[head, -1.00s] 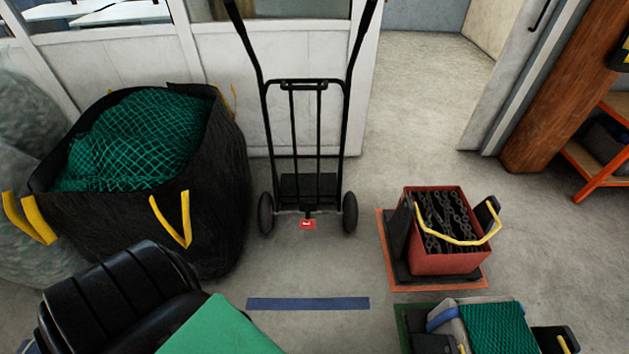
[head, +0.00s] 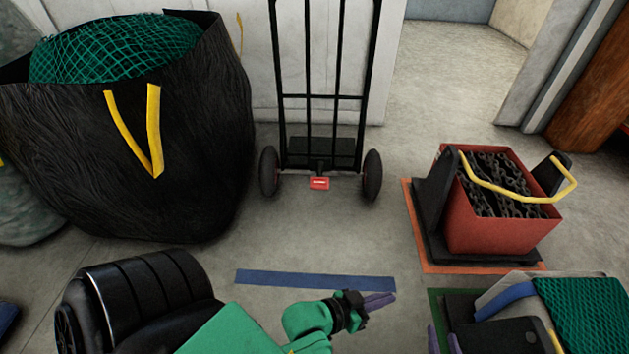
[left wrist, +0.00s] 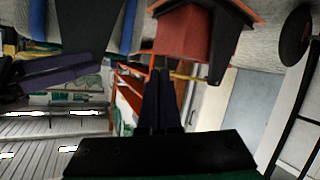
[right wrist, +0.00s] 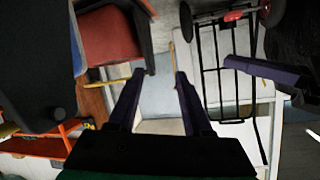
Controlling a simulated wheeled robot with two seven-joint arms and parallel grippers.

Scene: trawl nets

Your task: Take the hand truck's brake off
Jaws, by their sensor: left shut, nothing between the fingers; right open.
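The black hand truck (head: 339,60) stands upright against the white wall panel, its wheels on the floor. A red pedal (head: 319,183) sits low between its two wheels; it also shows upside down in the right wrist view (right wrist: 233,15). I cannot tell the pedal's brake position. My right gripper (head: 444,340) is open and empty at the bottom edge, by the lower right box. Neither touches the truck.
A big black bag (head: 190,150) of green netting stands left of the truck. Floor before the truck is clear.

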